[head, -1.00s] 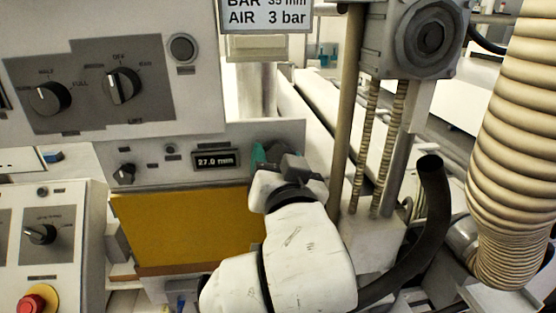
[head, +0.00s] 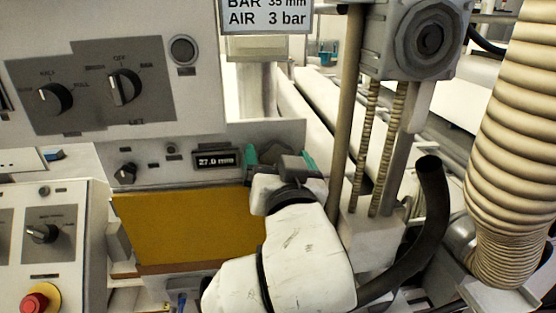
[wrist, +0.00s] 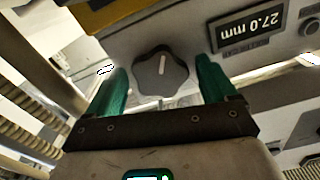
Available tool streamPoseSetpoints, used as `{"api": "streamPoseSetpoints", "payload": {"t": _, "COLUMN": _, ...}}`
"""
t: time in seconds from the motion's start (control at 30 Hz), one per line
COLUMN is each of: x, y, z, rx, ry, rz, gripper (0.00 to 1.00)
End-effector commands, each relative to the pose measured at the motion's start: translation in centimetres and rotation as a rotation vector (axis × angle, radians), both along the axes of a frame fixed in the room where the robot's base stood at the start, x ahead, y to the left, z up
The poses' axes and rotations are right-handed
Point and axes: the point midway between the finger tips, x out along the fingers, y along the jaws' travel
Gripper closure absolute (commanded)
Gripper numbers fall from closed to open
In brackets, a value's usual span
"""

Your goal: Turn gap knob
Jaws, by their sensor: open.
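The gap knob (wrist: 161,73) is a dark lobed knob with a white pointer line, on the pale panel in the wrist view. My gripper (wrist: 160,66) is open, with one green finger on either side of the knob and a visible gap to each. The knob looks untouched.
A yellow panel (head: 185,225) lies below the display. A sign (head: 266,16) reads BAR 35 mm, AIR 3 bar. A vertical post (head: 345,120) and threaded rods stand close right of my gripper. A ribbed hose (head: 505,150) hangs at far right.

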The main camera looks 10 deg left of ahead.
Motion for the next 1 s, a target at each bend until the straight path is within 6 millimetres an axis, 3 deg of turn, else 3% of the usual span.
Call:
{"api": "streamPoseSetpoints", "payload": {"t": 0.17, "x": -1.6, "y": -0.4, "z": -0.2, "rx": -0.001, "ry": -0.001, "rz": 0.001, "gripper": 0.15}}
{"api": "streamPoseSetpoints", "payload": {"t": 0.6, "x": -9.1, "y": -2.5, "z": -0.1, "rx": -0.001, "ry": -0.002, "rz": 0.002, "gripper": 0.15}}
{"api": "streamPoseSetpoints", "payload": {"t": 1.0, "x": -10.3, "y": -2.9, "z": -0.1, "rx": -0.001, "ry": 0.001, "rz": 0.0, "gripper": 0.15}}
